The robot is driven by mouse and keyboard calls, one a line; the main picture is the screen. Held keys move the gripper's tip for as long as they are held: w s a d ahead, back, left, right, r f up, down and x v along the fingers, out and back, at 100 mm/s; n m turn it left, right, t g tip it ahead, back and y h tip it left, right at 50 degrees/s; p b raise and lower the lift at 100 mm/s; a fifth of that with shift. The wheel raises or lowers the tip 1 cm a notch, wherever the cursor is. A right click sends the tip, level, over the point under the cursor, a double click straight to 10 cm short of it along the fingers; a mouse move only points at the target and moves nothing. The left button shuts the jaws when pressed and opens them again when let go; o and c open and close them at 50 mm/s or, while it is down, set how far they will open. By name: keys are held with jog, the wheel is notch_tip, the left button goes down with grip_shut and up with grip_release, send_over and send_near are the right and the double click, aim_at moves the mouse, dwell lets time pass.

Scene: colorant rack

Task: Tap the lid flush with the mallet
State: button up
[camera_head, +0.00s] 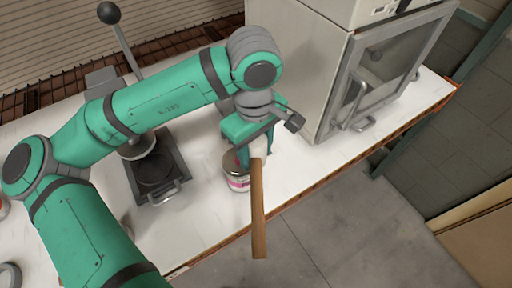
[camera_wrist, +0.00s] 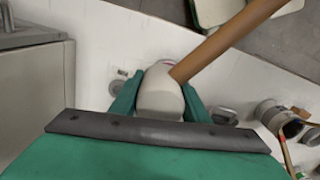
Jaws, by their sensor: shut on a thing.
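My gripper (camera_head: 255,150) is shut on the head of the mallet. In the wrist view the pale rounded mallet head (camera_wrist: 160,98) sits between the two green fingers. The brown wooden mallet handle (camera_head: 258,215) sticks out toward the front of the bench in the head view. A small can (camera_head: 238,181) with a pink-and-white label and a dark lid (camera_head: 234,162) stands on the bench just left of the mallet, partly covered by my gripper. Whether the mallet touches the lid, and whether the lid sits flush, cannot be told. In the wrist view the mallet head and gripper hide most of the can.
A grey cabinet with a glass door (camera_head: 378,80) stands at the bench's right. A dark press-like device (camera_head: 158,175) with a ball-topped lever (camera_head: 109,14) is left of the can. The white bench top (camera_head: 205,215) is clear near its front edge.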

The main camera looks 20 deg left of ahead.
notch_tip(320, 180, down, 2)
jog(key=shift+f, duration=0.2)
jog(key=shift+r, duration=2.55)
